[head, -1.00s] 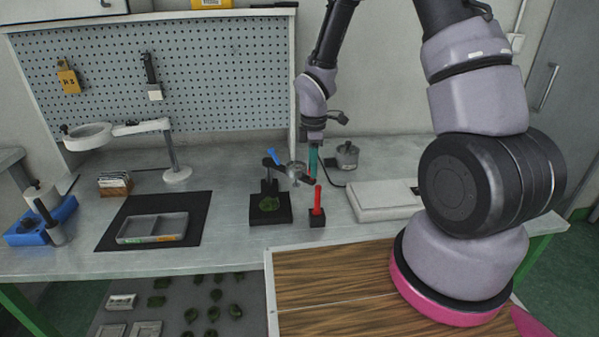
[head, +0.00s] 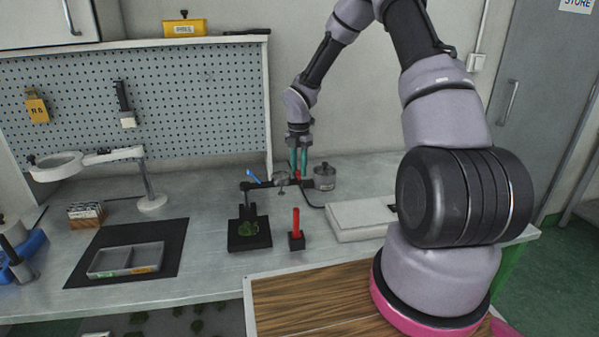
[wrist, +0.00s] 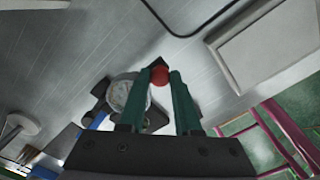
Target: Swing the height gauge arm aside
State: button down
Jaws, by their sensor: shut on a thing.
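The height gauge stands on the bench with a black square base (head: 250,242), a green piece on it and a dark post. Its dark arm (head: 260,185) reaches right from the post, over the bench beside the base. A round dial (head: 281,179) sits on the arm and also shows in the wrist view (wrist: 122,92). A red knob (wrist: 160,75) is at the arm's end, between my teal fingertips. My gripper (head: 299,172) is shut on this knob, pointing down. The fingers partly hide the arm's end.
A red pin (head: 296,222) in a black block stands right of the gauge base. A pale flat box (head: 360,220) lies at right, and a divided tray (head: 108,262) on a black mat at left.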

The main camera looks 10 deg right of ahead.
jog(key=shift+w+n, duration=0.3)
jog(key=shift+w, duration=0.1)
jog(key=c, duration=0.6)
grip_release()
notch_tip(320, 180, up, 11)
jog(key=shift+f, duration=0.1)
